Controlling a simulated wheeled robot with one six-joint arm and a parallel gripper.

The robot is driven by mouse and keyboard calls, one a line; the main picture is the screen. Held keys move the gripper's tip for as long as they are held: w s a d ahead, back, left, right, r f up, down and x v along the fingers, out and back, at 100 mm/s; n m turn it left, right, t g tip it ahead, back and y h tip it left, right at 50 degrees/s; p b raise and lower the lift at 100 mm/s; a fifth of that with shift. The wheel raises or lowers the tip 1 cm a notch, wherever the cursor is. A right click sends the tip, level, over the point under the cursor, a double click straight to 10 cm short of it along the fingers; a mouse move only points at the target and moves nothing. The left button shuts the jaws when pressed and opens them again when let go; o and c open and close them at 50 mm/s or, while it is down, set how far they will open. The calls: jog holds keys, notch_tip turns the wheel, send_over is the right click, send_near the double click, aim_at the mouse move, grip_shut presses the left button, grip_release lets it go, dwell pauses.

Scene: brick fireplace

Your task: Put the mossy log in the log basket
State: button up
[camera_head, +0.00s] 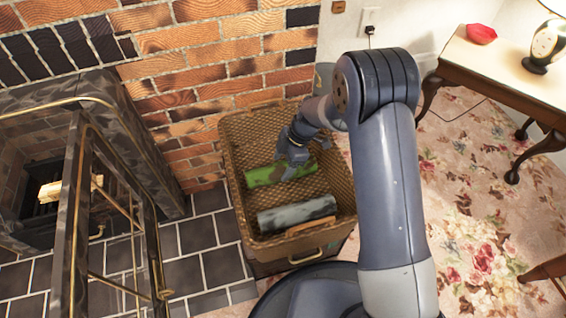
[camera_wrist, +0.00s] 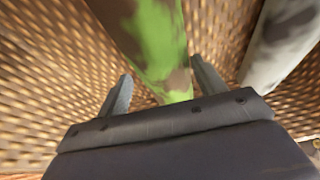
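The mossy log (camera_head: 264,175), bright green with brown patches, lies inside the woven log basket (camera_head: 235,137). My gripper (camera_head: 288,167) is down inside the basket, over the log's right part. In the wrist view, the mossy log (camera_wrist: 155,40) runs between the two spread fingers of my gripper (camera_wrist: 160,70). There is a visible gap between the left finger and the log; the right finger is close to it, and I cannot tell whether they touch. The log's right part is partly hidden by my gripper in the head view.
A grey log (camera_head: 293,213) and a brown piece of wood (camera_head: 311,226) lie in the basket's near part. The grey log also shows in the wrist view (camera_wrist: 285,40). A fireplace with an open door frame (camera_head: 68,215) stands left. A side table (camera_head: 490,62) stands right.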

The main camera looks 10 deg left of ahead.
jog(key=o, duration=0.3)
jog(key=shift+f, duration=0.15)
jog(key=shift+r+p, duration=0.75)
jog(key=shift+p, duration=0.2)
jog(key=p+v, duration=0.3)
jog(key=v, duration=0.9)
jog(key=shift+w+f, duration=0.1)
